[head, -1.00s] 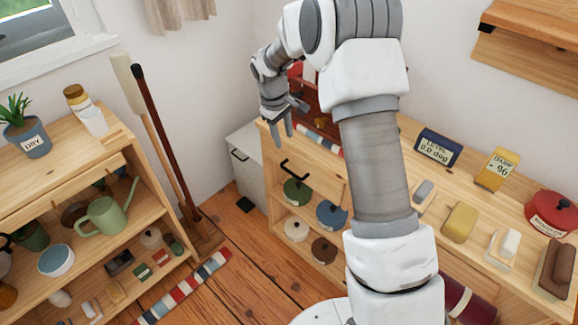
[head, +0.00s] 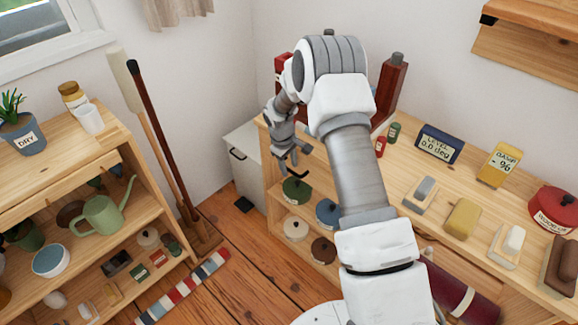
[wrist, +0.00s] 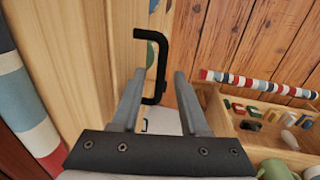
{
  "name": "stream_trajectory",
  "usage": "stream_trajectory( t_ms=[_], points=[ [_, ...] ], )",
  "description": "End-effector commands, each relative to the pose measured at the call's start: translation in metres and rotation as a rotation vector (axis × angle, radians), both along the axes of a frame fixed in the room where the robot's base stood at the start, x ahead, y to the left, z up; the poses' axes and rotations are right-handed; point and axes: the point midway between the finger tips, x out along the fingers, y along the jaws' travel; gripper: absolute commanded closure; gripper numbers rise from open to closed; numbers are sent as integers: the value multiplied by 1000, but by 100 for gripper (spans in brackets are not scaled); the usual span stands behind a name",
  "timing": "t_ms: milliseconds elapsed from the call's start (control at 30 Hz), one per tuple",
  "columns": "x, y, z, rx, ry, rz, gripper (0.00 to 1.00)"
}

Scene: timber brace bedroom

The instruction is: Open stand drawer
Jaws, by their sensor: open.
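The wooden stand (head: 273,205) is on the right in the head view, with a drawer under its top. The drawer's black handle (head: 297,175) shows just below my gripper (head: 288,160), which hides part of the drawer front. In the wrist view, the black bar handle (wrist: 160,70) stands out from the pale wooden drawer front (wrist: 95,50). My open gripper (wrist: 159,74) has one finger on each side of the handle's lower part in the picture. I cannot tell whether a finger touches it. The drawer looks closed.
Lidded pots (head: 297,190) sit on shelves below the drawer. Soaps, gauges and a red pot (head: 555,208) stand on the top.

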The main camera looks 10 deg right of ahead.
Motion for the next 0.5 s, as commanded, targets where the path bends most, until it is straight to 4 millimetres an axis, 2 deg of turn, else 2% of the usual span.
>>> stream_trajectory(
  t_ms=[200, 433, 500],
  points=[
    [0, 0, 0, 0, 0, 0, 55],
    [0, 0, 0, 0, 0, 0, 97],
    [0, 0, 0, 0, 0, 0, 100]
  ],
)
